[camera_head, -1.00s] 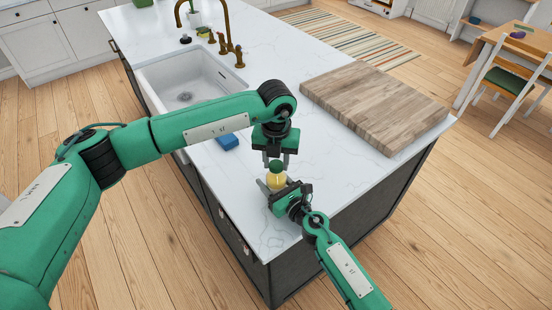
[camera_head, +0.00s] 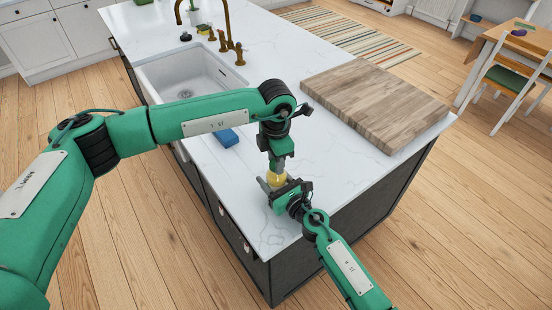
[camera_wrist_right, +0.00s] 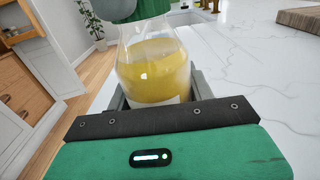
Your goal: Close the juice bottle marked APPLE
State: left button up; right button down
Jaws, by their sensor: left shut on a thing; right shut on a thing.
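The juice bottle (camera_head: 277,180) stands upright on the island counter near its front corner. In the right wrist view the bottle (camera_wrist_right: 155,70) is clear, with yellow juice and part of a white label low down; no wording is readable. My right gripper (camera_head: 276,184) is shut around the bottle's body. My left gripper (camera_head: 277,166) points down from above and is shut on the green cap (camera_wrist_right: 152,10) at the bottle's top. A grey finger covers part of the cap, and its seating on the neck is hidden.
A blue sponge (camera_head: 228,138) lies on the counter left of the bottle. The white sink (camera_head: 150,67) and brass tap (camera_head: 228,30) are farther back. A wooden board (camera_head: 375,105) lies at the right. Counter between board and bottle is clear.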

pick_arm(q)
jog(key=m, duration=0.5)
jog(key=shift+w, duration=0.1)
jog(key=m, duration=0.4)
jog(key=shift+m, duration=0.3)
jog(key=m, duration=0.4)
jog(key=shift+m, duration=0.3)
jog(key=m, duration=0.6)
jog(key=shift+w, duration=0.1)
jog(key=m, duration=0.3)
jog(key=shift+d, duration=0.1)
jog(key=m, duration=0.4)
jog(key=shift+m, duration=0.4)
jog(key=m, duration=0.6)
jog(key=o, duration=0.9)
jog(key=shift+f, duration=0.1)
